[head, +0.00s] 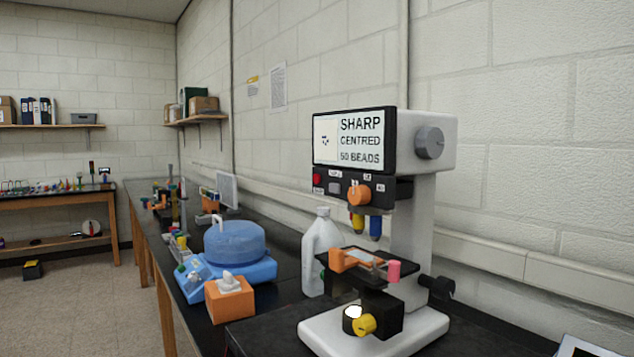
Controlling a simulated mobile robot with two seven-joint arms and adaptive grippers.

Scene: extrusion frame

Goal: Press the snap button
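A white microscope (412,240) stands on the dark bench at the right. Its screen (353,140) reads "SHARP CENTRED 50 BEADS" beside a small picture of dark dots. Below the screen is a black control panel with a red button (317,180), a grey square button (335,187) and an orange knob (359,194). The small white labels on the panel are too small to read, so I cannot tell which control is the snap button. Neither of my grippers is in view.
Yellow and blue objectives hang above the black stage (362,262), which has orange and pink parts. A white jug (321,252) stands left of it. An orange tissue box (230,298) and a blue domed device (234,243) stand further left. Open floor (85,310) lies left of the bench.

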